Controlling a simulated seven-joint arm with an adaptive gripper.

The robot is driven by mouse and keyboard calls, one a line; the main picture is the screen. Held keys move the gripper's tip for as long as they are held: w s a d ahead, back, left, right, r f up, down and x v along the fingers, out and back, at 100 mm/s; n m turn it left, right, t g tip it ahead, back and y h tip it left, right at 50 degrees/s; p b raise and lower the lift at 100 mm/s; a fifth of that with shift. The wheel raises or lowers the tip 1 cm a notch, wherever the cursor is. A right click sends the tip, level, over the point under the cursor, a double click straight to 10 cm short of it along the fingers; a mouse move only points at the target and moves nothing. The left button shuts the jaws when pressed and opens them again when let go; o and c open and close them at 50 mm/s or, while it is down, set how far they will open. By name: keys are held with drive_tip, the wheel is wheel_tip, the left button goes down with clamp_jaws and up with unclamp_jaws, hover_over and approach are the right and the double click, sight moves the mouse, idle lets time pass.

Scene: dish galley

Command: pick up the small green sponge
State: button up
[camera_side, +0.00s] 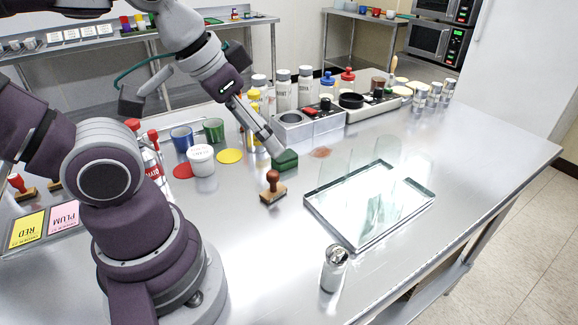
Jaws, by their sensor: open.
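The small green sponge (285,161) is a dark green block lying on the steel table near the middle of the side view. My gripper (270,146) reaches down from the upper left, with its fingers just above and to the left of the sponge. The gripper is open and holds nothing that I can see. Whether a fingertip touches the sponge cannot be told from this angle.
A wooden stamp (273,187) stands just in front of the sponge. A glass-filled tray (335,225) lies to the right, and a can (334,268) stands at the front. A white tub (201,160) is to the left. Bottles (283,90) and a caddy (307,124) stand behind.

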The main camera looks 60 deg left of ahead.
drive_tip(key=shift+o, duration=1.3)
drive_tip(key=m+g+y, duration=0.4)
drive_tip(key=m+g, duration=0.2)
drive_tip(key=m, duration=1.2)
approach(285, 155)
drive_tip(key=x, duration=1)
drive_tip(key=shift+f, duration=0.1)
drive_tip(key=c, duration=0.8)
